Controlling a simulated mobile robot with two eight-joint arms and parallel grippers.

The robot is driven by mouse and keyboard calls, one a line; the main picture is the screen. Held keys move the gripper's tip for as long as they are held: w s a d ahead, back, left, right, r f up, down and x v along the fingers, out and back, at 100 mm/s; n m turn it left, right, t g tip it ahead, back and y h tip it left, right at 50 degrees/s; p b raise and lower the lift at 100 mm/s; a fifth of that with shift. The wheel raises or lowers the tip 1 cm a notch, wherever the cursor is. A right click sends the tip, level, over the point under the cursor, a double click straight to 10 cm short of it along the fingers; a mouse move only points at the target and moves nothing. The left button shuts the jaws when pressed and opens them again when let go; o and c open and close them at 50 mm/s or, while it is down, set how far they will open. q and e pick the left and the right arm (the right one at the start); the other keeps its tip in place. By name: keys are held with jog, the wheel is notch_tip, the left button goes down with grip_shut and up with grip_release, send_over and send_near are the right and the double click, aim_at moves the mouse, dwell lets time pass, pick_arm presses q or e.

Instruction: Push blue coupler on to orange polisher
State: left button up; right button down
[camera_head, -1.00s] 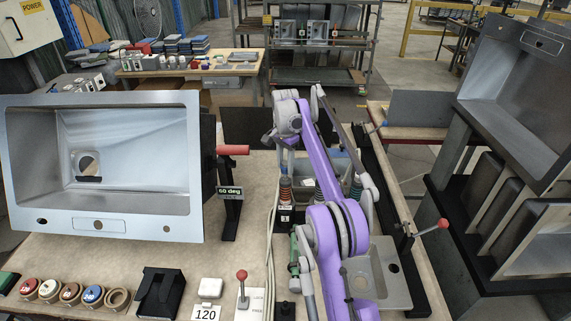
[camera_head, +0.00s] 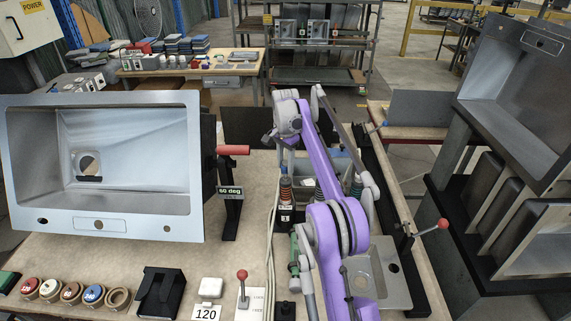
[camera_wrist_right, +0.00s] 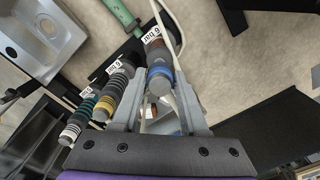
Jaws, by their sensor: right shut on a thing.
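The right gripper (camera_wrist_right: 160,88) is shut on the blue coupler (camera_wrist_right: 160,76), a grey cylinder with blue bands, in the right wrist view. The coupler's end points toward the wrist, and its far part runs up into a brownish red piece beside a "6 bar" label. In the head view my purple right arm (camera_head: 323,170) reaches over the table and its wrist (camera_head: 288,118) is above the row of ribbed fittings. The fingers are hardly visible there. I cannot pick out the orange polisher with certainty. The left gripper is out of view.
A green handle (camera_wrist_right: 122,12) lies beyond.

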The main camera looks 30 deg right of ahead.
aim_at(285, 171)
jog(key=shift+f, duration=0.15)
jog(key=shift+f, duration=0.35)
jog(key=shift+f+b, duration=0.35)
jog(key=shift+f, duration=0.7)
jog(key=shift+c, duration=1.8)
grip_release()
